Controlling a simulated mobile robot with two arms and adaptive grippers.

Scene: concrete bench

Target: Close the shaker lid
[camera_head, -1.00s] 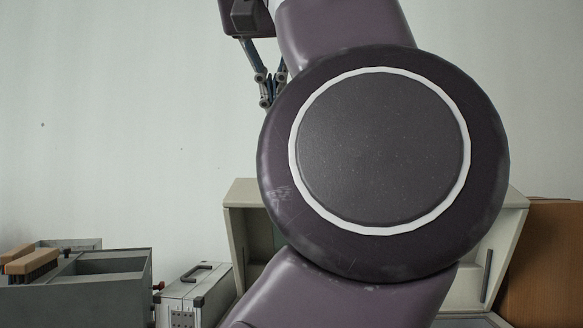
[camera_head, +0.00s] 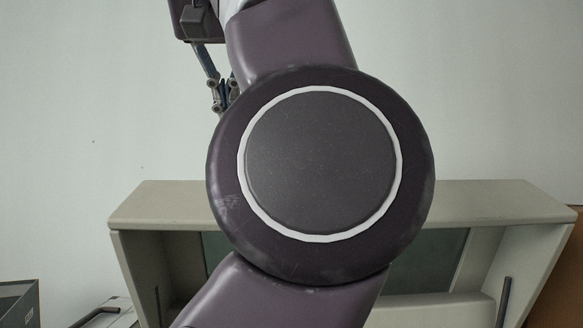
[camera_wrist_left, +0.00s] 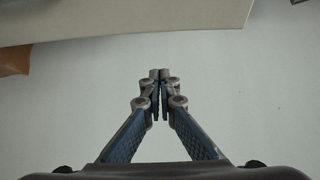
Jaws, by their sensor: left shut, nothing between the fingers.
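My left gripper (camera_head: 219,100) shows at the upper left in the head view, pointing down, partly hidden behind my large purple arm joint. In the left wrist view its fingertips (camera_wrist_left: 159,74) meet; it is shut and empty, with pale wall behind it. Neither the shaker nor its lid shows in any view. My arm covers the middle of the head view and could hide things behind it. My right gripper is not in view.
A wide beige cabinet (camera_head: 500,195) with an open front stands behind my arm. A grey box (camera_head: 18,305) and part of a silver case (camera_head: 122,318) sit at the lower left. A brown panel (camera_head: 570,285) is at the right edge. The wall above is bare.

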